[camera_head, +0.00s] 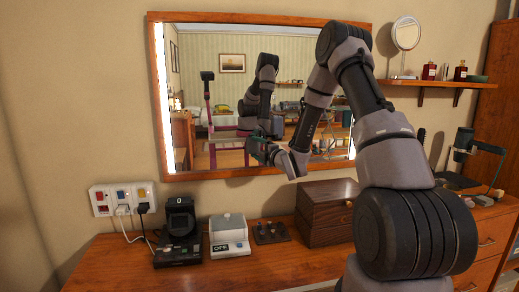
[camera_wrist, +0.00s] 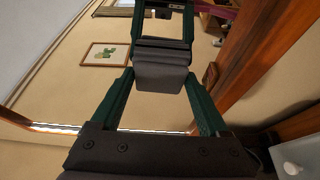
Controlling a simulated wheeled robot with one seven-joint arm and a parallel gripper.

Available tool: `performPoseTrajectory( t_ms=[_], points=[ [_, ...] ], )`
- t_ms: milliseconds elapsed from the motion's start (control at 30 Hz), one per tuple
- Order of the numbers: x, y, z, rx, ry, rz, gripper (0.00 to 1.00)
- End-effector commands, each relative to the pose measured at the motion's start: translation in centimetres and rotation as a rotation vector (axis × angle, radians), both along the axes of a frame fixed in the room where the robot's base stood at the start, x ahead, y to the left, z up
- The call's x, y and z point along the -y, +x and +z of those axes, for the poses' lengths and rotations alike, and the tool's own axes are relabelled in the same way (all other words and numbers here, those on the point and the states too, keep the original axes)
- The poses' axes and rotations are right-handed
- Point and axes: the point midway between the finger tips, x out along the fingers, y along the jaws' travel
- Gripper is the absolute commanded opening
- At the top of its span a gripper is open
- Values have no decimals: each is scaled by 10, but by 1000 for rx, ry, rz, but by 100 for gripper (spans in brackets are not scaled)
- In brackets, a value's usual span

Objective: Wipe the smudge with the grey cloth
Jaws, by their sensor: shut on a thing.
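My gripper (camera_wrist: 160,72) has green fingers and is shut on the grey cloth (camera_wrist: 162,76), which looks like a folded pad between the fingertips. In the wrist view the cloth is close against the mirror (camera_wrist: 70,85), with its reflection just beyond; I cannot tell whether they touch. In the head view my gripper (camera_head: 257,146) is in front of the lower middle of the wall mirror (camera_head: 215,135), and the cloth is hard to make out there. I cannot make out a smudge on the glass; my arm covers the mirror's right part.
Below the mirror, the wooden dresser top (camera_head: 110,262) holds a black stand (camera_head: 180,225), a white box (camera_head: 228,235), a small dark tray (camera_head: 270,232) and a wooden box (camera_head: 325,212). A shelf (camera_head: 425,84) with a round mirror (camera_head: 406,33) is at right.

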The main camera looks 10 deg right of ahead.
Motion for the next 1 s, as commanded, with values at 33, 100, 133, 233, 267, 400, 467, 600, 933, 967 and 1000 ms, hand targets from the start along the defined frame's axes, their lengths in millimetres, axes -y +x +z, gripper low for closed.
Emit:
performPoseTrajectory(
  t_ms=[33,100,133,233,267,400,467,600,933,967,1000],
  points=[
    [0,0,0,0,0,0,34],
    [0,0,0,0,0,0,34],
    [0,0,0,0,0,0,34],
    [0,-5,0,-2,0,0,34],
    [1,-7,-1,-2,0,0,34],
    [1,-21,-1,-2,0,0,34],
    [1,-27,-1,-2,0,0,34],
    [1,-41,0,-1,1,0,34],
    [1,-60,0,-1,1,0,34],
    [1,-60,0,0,1,0,34],
    [1,-60,0,0,0,0,34]
  ],
)
